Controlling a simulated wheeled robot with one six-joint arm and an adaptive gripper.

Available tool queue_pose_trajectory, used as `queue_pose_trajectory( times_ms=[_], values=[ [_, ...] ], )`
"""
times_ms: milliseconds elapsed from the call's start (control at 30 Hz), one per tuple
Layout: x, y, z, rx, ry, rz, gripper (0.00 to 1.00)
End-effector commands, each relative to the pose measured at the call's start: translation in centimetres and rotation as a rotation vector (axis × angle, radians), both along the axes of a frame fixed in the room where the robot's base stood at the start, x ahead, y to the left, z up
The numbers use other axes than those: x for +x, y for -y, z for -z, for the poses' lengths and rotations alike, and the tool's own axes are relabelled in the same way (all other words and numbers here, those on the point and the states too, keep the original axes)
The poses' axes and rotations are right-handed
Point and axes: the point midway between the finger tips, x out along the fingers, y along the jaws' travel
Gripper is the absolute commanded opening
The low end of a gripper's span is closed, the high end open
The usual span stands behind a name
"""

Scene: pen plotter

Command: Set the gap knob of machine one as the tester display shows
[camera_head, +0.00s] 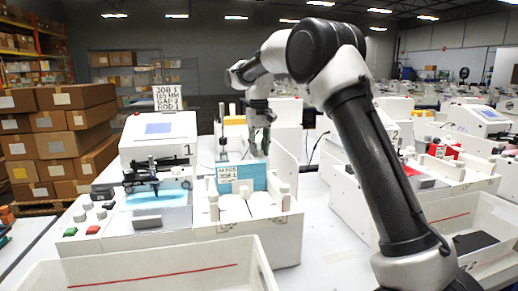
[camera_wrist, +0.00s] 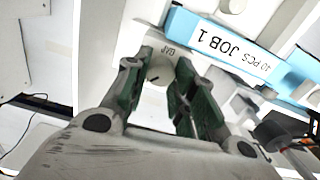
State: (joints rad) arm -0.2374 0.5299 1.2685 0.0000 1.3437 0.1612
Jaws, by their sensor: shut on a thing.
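Machine one (camera_head: 160,143), a white unit marked 1, stands at centre left. A sign (camera_head: 167,98) above it seems to read JOB 1, 165 MM, GAP 2, ROD 1. A small blue screen (camera_head: 172,128) is on its top; I cannot read it. My gripper (camera_head: 259,153) points down behind the blue job box. In the wrist view the gripper (camera_wrist: 160,68) is shut on the white round gap knob (camera_wrist: 158,74), one green-padded finger on each side. A dark mark shows on the knob and the word GAP beside it. I cannot tell its setting.
A blue box labelled JOB 1 (camera_wrist: 225,45) lies close beside my gripper. White rollers (camera_head: 235,207) and a black rod mechanism (camera_head: 155,172) are in front. An open white tray (camera_head: 150,275) is nearest. Machine two (camera_head: 400,150) stands right, behind my arm.

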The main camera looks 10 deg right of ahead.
Motion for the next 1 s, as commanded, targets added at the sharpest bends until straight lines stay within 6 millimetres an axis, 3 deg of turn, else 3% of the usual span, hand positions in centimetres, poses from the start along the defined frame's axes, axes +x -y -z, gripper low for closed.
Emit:
queue_pose_trajectory(
  times_ms=[500, 1000],
  values=[
    [0.04, 0.13, -0.13, 0.0, 0.003, 0.363, 0.02],
    [0.04, 0.14, -0.14, 0.001, 0.004, 0.448, 0.02]
  ],
)
